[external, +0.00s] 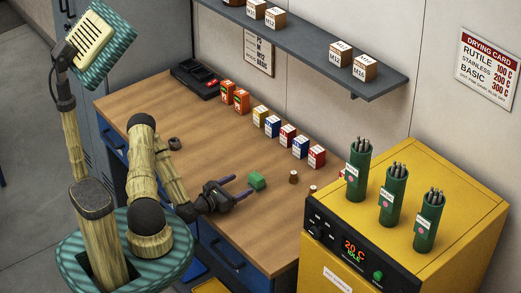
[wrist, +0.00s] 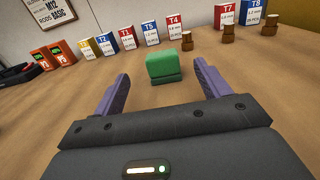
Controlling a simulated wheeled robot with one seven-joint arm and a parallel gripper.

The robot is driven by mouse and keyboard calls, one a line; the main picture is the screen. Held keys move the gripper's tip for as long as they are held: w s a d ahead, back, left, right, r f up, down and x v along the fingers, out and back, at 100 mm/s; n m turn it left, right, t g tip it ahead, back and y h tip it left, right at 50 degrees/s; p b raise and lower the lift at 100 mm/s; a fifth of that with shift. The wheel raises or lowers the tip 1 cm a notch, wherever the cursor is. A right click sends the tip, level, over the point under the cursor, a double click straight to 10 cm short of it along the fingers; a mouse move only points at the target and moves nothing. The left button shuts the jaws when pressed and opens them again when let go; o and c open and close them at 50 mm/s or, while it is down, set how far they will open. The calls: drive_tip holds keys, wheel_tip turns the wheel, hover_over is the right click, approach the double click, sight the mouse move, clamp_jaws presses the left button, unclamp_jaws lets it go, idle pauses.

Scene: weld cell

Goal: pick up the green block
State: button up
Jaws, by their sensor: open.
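The green block (external: 257,181) lies on the wooden bench top, near its front edge, in the external view. In the wrist view the green block (wrist: 163,66) sits just beyond the fingertips, centred between them. My gripper (external: 236,186) is low over the bench, with its two purple fingers spread and pointing at the block. In the wrist view my gripper (wrist: 160,77) is open and empty, and the fingers do not reach around the block.
A row of small labelled boxes (external: 288,135) stands along the bench's back. Brown stoppers (external: 293,177) stand to the right of the block. A yellow oven (external: 440,200) with green rod canisters stands right of the bench. A grey shelf (external: 310,45) hangs above.

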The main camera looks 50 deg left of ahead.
sight(252, 178)
drive_tip(key=shift+w, duration=0.1)
drive_tip(key=shift+w+r+p, duration=0.15)
drive_tip(key=shift+w+p, duration=0.25)
drive_tip(key=shift+w, duration=0.75)
drive_tip(key=shift+w, duration=0.1)
drive_tip(key=w+p, duration=0.1)
drive_tip(key=w, duration=0.4)
drive_tip(key=shift+s, duration=0.1)
drive_tip(key=c, duration=1)
drive_tip(key=shift+c, duration=0.2)
